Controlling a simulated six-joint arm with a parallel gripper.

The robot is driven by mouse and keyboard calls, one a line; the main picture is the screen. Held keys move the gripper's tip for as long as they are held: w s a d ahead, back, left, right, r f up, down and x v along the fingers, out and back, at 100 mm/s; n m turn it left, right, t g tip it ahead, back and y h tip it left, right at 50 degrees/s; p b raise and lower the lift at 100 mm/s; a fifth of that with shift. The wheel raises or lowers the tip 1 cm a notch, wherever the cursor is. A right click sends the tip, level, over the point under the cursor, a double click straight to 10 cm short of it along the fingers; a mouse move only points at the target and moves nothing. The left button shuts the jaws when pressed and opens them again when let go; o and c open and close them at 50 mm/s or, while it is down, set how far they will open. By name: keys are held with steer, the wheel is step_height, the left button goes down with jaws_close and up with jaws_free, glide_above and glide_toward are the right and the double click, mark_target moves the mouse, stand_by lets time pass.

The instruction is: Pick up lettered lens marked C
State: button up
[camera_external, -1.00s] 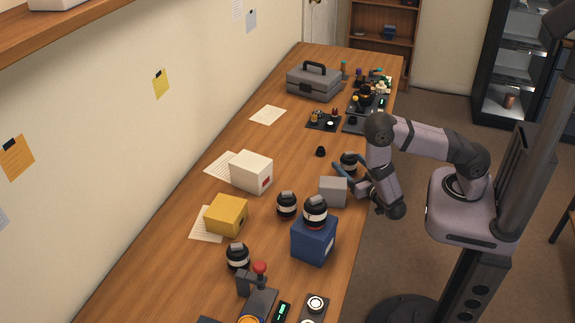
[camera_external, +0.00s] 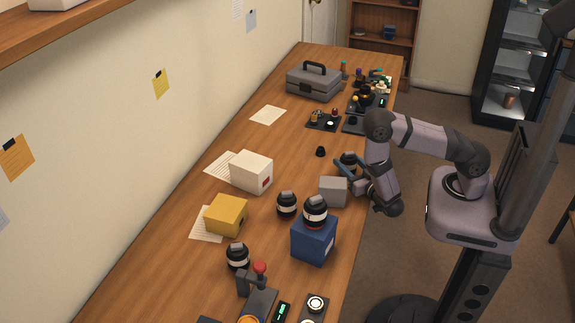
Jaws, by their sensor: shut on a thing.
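Several black lenses with pale bands stand on the long wooden table, and their letters are too small to read, so I cannot tell which is marked C. My gripper (camera_external: 347,168) is shut on the black lens (camera_external: 349,159) at the table's right edge, behind the grey box. Another lens (camera_external: 286,205) stands left of the grey box. One lens (camera_external: 315,211) sits on top of the blue box. One more lens (camera_external: 238,256) stands nearer the front.
The grey box (camera_external: 332,191) is close in front of my gripper. The blue box (camera_external: 313,241), yellow box (camera_external: 226,215) and white box (camera_external: 251,171) stand nearby. A small black cap (camera_external: 320,151) lies left of the gripper. A grey toolbox (camera_external: 314,81) stands at the back.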

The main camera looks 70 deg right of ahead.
steer(key=shift+r, duration=0.2)
step_height(320, 180, up, 9)
steer(key=shift+f+p, duration=0.2)
steer(key=shift+p, duration=0.6)
steer(key=shift+r+p, duration=0.6)
steer(key=shift+p, duration=0.05)
steer(key=shift+d+f, duration=0.1)
steer(key=shift+f, duration=0.05)
